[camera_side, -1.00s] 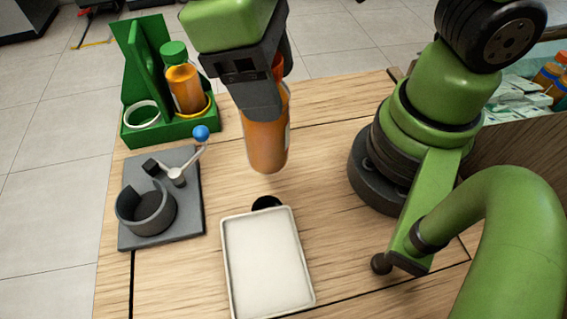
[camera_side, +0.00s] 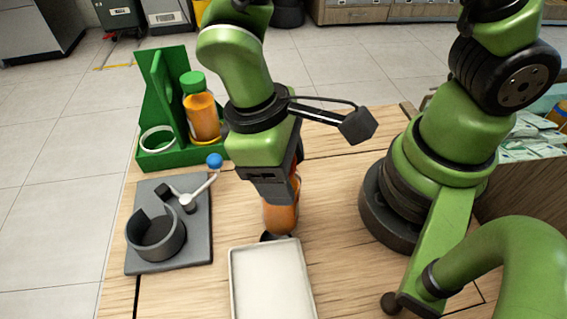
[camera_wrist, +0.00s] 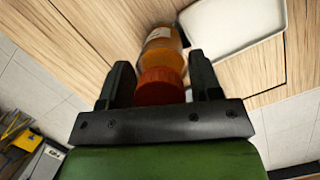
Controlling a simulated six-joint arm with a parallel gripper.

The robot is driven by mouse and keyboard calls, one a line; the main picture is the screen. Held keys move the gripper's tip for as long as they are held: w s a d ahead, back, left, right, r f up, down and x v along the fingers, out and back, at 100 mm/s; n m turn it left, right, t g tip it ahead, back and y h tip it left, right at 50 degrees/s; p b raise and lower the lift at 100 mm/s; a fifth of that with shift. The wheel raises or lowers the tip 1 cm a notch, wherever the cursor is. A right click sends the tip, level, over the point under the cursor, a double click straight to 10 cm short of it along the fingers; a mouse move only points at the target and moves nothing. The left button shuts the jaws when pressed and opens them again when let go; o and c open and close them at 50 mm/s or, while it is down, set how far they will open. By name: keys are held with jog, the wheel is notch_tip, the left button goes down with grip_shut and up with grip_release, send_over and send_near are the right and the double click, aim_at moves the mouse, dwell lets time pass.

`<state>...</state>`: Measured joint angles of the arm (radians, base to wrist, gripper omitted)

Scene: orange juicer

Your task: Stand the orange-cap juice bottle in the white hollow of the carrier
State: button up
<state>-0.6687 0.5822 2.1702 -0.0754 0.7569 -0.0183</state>
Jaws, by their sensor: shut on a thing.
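The orange-cap juice bottle (camera_side: 281,217) is held in my gripper (camera_side: 272,195) over the table, behind the white tray. In the wrist view its orange cap (camera_wrist: 160,87) sits between the two dark fingers of my gripper (camera_wrist: 163,80), with the bottle body (camera_wrist: 162,45) beyond. In the side view the fingers hide its upper part. I cannot tell whether its base touches the table. The green carrier (camera_side: 185,157) stands at the back left. Its white-ringed hollow (camera_side: 158,140) is empty. A green-cap juice bottle (camera_side: 201,112) stands upright in the other hollow.
A grey juicer base (camera_side: 168,250) with a round cup and a blue-knobbed lever (camera_side: 214,161) lies left of my gripper, in front of the carrier. The white tray (camera_side: 271,281) lies at the front, also in the wrist view (camera_wrist: 235,22). Bare wood lies to the right.

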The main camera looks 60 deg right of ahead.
jog(key=o, duration=1.5)
jog(key=shift+f, duration=0.1)
jog(key=shift+o, duration=0.2)
jog(key=v, duration=1.3)
jog(key=s+d+r+m+t+y, duration=0.1)
jog(key=s+d+r+m+t, duration=0.1)
jog(key=d, duration=0.4)
jog(key=s+d+r+m+t+y, duration=0.2)
jog(key=s+d+r+m+t, duration=0.1)
jog(key=d+r+m+t, duration=0.2)
jog(key=shift+d+r+m+t, duration=0.2)
jog(key=shift+d+m+t, duration=0.3)
jog(key=shift+d+t, duration=0.55)
jog(key=shift+s+m+t, duration=0.1)
jog(key=shift+m+t, duration=0.2)
jog(key=shift+t, duration=0.15)
jog(key=shift+c, duration=1.1)
